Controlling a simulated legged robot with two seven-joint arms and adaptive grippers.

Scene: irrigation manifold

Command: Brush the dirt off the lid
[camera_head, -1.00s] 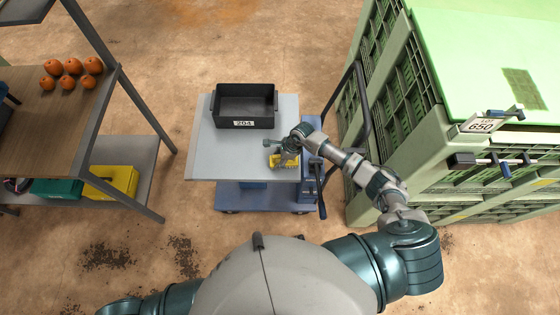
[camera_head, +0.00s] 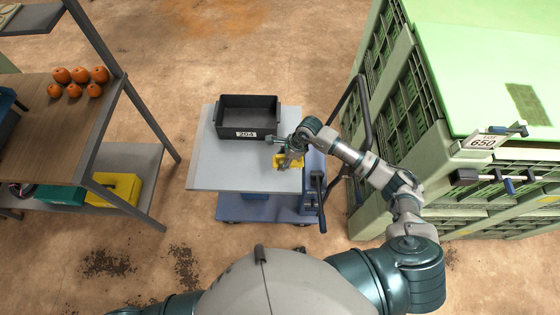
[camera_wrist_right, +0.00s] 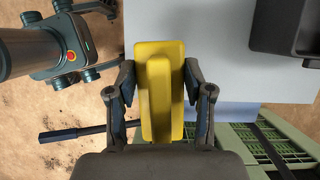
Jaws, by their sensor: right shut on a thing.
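My right gripper (camera_head: 287,160) is over the near right part of the grey cart top (camera_head: 218,176). It is shut on a yellow block-shaped thing (camera_head: 281,162), likely the brush. In the right wrist view, the yellow thing (camera_wrist_right: 160,90) has a narrow raised grip between the two fingers (camera_wrist_right: 162,95) and a wider body below. I cannot tell whether it touches the cart top. The pale green lid (camera_head: 470,60) covers the large bin stack at the right. A dark brownish-green dirt patch (camera_head: 527,104) lies on it, well away from the gripper. My left gripper is out of view.
A black tray (camera_head: 248,116) labelled 204 stands on the cart. A sign (camera_head: 482,142) reading 650 and clamps (camera_head: 490,178) are at the lid's near edge. A shelf (camera_head: 60,130) with orange fruit (camera_head: 77,82) stands left. Open floor lies between shelf and cart.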

